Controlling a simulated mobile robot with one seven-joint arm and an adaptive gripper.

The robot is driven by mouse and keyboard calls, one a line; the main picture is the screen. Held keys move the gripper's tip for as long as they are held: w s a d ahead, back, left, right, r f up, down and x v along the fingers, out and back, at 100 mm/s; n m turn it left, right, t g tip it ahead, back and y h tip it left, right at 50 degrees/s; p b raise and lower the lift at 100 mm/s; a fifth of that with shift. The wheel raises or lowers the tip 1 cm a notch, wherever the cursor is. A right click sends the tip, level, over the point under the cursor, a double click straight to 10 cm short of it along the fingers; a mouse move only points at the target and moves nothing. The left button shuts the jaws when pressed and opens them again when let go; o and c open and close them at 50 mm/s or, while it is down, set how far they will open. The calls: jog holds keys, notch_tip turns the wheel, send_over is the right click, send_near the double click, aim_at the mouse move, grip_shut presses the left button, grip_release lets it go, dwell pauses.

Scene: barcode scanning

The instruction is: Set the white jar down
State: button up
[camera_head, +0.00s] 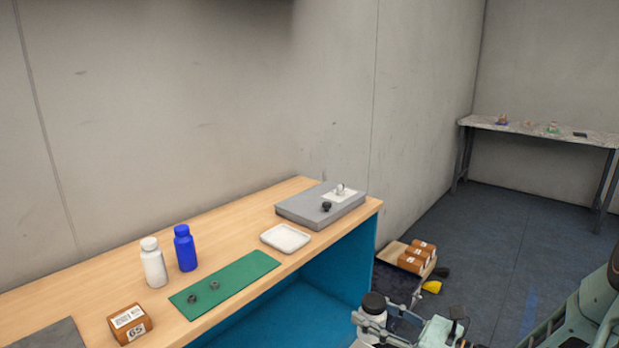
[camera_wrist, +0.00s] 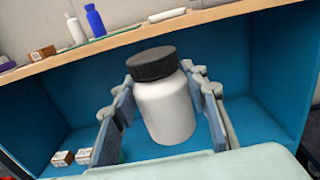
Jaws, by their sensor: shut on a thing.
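The white jar (camera_wrist: 168,112) with a black ribbed lid is between the two fingers of my gripper (camera_wrist: 162,88), which is shut on it. In the wrist view the jar is slightly tilted, in front of the blue open space under the wooden table (camera_wrist: 225,17). In the head view the jar (camera_head: 374,303) shows mostly its lid at the lower right. There my gripper (camera_head: 378,325) is off the table's right end, apart from the wooden top (camera_head: 105,282).
On the table are a white bottle (camera_head: 153,265), a blue bottle (camera_head: 185,250), a brown box (camera_head: 129,323), a green mat (camera_head: 240,274) with two small dark rings, a white tray (camera_head: 285,238) and a grey platform (camera_head: 310,208). Boxes (camera_head: 412,262) sit low behind my gripper.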

notch_tip(320, 180, up, 20)
jog(key=m+t+h+p, duration=0.4)
jog(key=h+p, duration=0.1)
jog(key=p, duration=2)
jog(key=shift+s, duration=0.15)
jog(key=shift+d, duration=0.1)
